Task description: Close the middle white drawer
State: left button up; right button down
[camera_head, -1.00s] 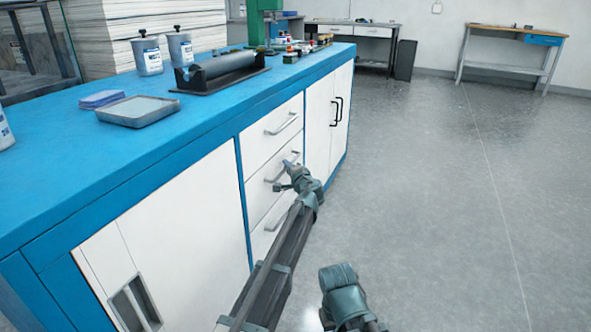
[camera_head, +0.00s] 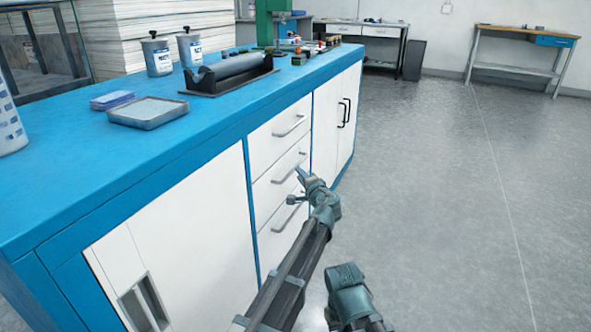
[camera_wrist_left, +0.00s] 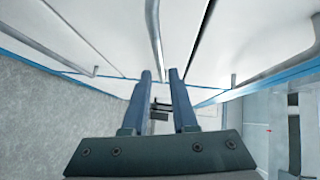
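The middle white drawer (camera_head: 270,188) is in a stack of three in the blue-topped cabinet. In the head view its front looks nearly flush with the others. Its grey bar handle (camera_head: 287,168) slopes across the front. My left gripper (camera_head: 298,170) is at the right end of this handle. In the left wrist view the two blue fingers (camera_wrist_left: 160,75) are apart, and the end of the middle bar handle (camera_wrist_left: 155,45) shows at the gap between their tips. I cannot tell if they touch it. A dark gap runs beside that drawer front.
The upper drawer (camera_head: 275,138) and lower drawer (camera_head: 272,238) have similar handles close by. A double-door cupboard (camera_head: 325,120) stands to the right. The blue counter (camera_head: 60,190) carries a tray, bottles and a roller. The grey floor (camera_head: 440,200) is clear.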

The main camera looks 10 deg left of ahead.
pick_arm(q)
jog(key=f+v, duration=0.1)
jog(key=v, duration=0.5)
jog(key=shift+s+d+r+p, duration=0.2)
jog(key=shift+s+r+p, duration=0.1)
jog(key=shift+r, duration=0.2)
jog(key=s+a+f+n+g, duration=0.7)
jog(key=s+a+f, duration=0.4)
jog(key=s+a, duration=0.2)
jog(key=s+d+f+n+g+h, duration=0.15)
jog(key=s+f+g+h, duration=0.25)
jog(key=s, duration=0.5)
jog(key=s+d+f+n+g+h, duration=0.1)
jog(key=s+f+n+g+h, duration=0.25)
jog(key=s, duration=0.65)
jog(key=s+d+r+m+y+p, duration=0.2)
jog(key=s+d+r+m+p, duration=0.35)
jog(key=d+r+p, duration=0.65)
notch_tip(320, 180, up, 37)
jog(key=p, duration=3.7)
jog(key=shift+a+n, duration=0.45)
